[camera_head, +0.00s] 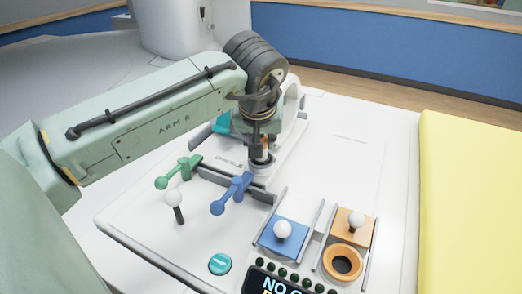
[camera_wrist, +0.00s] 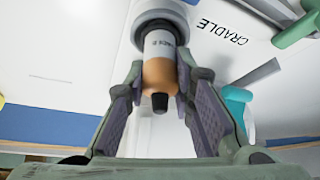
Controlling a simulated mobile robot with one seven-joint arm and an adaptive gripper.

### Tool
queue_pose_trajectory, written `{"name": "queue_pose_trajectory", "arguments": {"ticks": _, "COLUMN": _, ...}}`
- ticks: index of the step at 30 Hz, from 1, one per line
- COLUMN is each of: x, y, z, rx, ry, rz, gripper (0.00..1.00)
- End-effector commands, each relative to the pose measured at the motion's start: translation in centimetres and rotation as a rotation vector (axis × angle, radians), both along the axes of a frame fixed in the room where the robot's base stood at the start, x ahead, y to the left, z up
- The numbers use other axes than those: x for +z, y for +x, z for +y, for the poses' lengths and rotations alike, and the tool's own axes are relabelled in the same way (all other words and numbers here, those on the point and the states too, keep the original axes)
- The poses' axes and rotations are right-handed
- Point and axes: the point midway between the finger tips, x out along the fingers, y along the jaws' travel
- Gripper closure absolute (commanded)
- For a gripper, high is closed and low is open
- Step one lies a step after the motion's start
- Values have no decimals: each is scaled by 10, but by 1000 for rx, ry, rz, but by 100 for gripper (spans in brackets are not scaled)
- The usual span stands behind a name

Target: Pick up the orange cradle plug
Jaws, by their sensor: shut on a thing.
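The orange cradle plug shows in the wrist view (camera_wrist: 159,75) as a short cylinder with an orange band, a grey labelled section and a dark tip. In the head view, my gripper (camera_head: 258,147) points down over a round grey socket (camera_head: 262,167), and little of the plug shows between the fingers. In the wrist view, my gripper's fingers (camera_wrist: 160,82) are closed around the orange band from both sides. The plug's far end meets a white and grey round collar (camera_wrist: 160,12). I cannot tell whether it still sits in it.
A green lever (camera_head: 180,172) and a blue lever (camera_head: 232,194) stand close to the socket. A white-knobbed stick (camera_head: 175,203), a blue slide plate (camera_head: 284,245), an orange slide plate (camera_head: 345,224) and an orange ring (camera_head: 343,262) are nearer the front. A yellow pad (camera_head: 470,190) lies right.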

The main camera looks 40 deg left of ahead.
Motion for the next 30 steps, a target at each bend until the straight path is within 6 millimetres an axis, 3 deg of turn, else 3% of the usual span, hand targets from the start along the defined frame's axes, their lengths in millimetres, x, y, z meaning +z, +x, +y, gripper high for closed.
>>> {"name": "queue_pose_trajectory", "arguments": {"ticks": 11, "x": 5, "y": 0, "z": 0, "rx": 1, "ry": 0, "rz": -1, "gripper": 100}}
{"name": "queue_pose_trajectory", "arguments": {"ticks": 18, "x": 34, "y": 1, "z": 0, "rx": -2, "ry": -1, "rz": -4, "gripper": 100}}
{"name": "queue_pose_trajectory", "arguments": {"ticks": 30, "x": 41, "y": -56, "z": -81, "rx": -5, "ry": 2, "rz": -2, "gripper": 100}}
